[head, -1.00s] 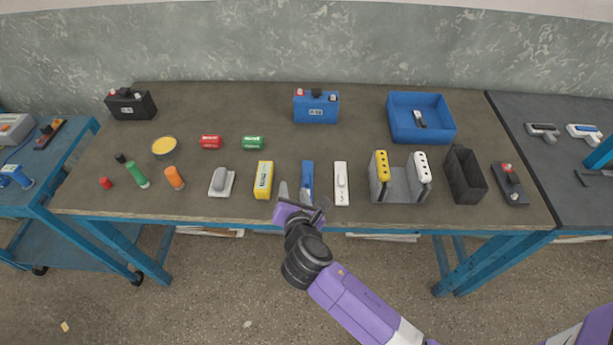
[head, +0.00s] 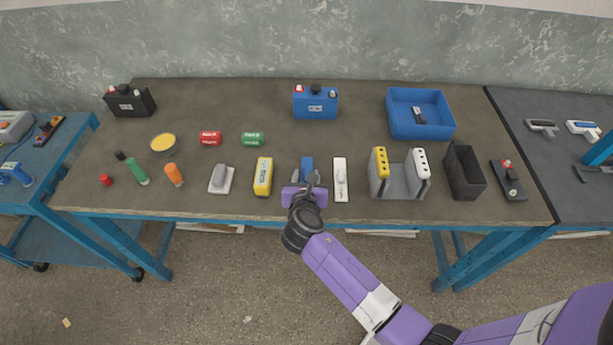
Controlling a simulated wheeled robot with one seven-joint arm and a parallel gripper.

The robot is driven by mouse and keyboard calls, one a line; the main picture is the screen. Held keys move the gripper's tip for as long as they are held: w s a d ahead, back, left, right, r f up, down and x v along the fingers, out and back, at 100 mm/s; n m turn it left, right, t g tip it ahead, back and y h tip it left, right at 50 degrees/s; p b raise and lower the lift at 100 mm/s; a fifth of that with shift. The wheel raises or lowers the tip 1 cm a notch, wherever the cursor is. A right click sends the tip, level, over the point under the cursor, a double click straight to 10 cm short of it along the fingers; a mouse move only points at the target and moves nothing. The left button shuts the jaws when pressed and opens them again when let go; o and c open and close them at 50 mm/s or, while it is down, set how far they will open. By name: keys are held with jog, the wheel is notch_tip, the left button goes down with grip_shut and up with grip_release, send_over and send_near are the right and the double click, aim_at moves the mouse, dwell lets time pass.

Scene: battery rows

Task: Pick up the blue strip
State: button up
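The blue strip (head: 307,164) lies on the table near its front edge, between a yellow block and a white strip. Only its far end shows; my gripper covers the rest. My gripper (head: 304,183) is over the near part of the strip, with its fingers pointing away toward the back of the table. A finger shows on each side of the strip with a gap between them, so it looks open. I cannot tell whether the fingers touch the strip.
The white strip (head: 340,180) lies close on the right and the yellow block (head: 263,176) on the left. A grey holder (head: 399,184) with yellow and white strips stands further right. A blue battery (head: 315,103) and a blue tray (head: 449,132) are behind. Mid-table behind the strip is clear.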

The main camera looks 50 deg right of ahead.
jog(key=shift+d, duration=0.1)
grip_shut()
